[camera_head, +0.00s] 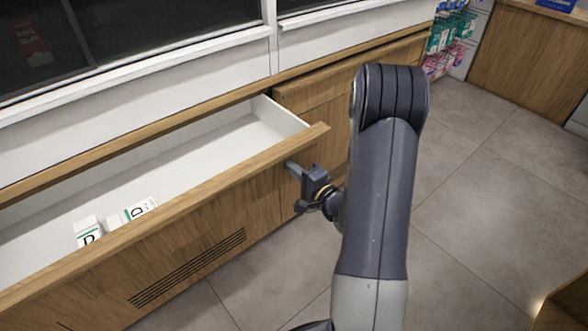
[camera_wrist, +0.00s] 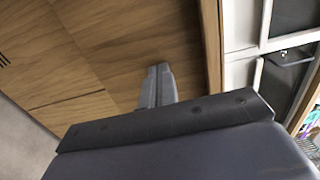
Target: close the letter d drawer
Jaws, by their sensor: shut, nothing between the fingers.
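The drawer (camera_head: 200,187) is pulled open from the counter, with a wooden front and a white inside. Small white boxes marked D (camera_head: 88,232) lie in it near the front. My gripper (camera_head: 290,167) is shut and empty, with its fingertips at the right part of the drawer's outer front, just below the top edge. In the wrist view the shut fingers (camera_wrist: 157,86) point at the wooden front (camera_wrist: 105,60). I cannot tell whether the tips touch the wood.
A closed wooden cabinet front (camera_head: 325,95) stands right of the drawer. Hanging packets (camera_head: 450,35) are at the back right. The tiled floor (camera_head: 480,190) right of my arm is clear.

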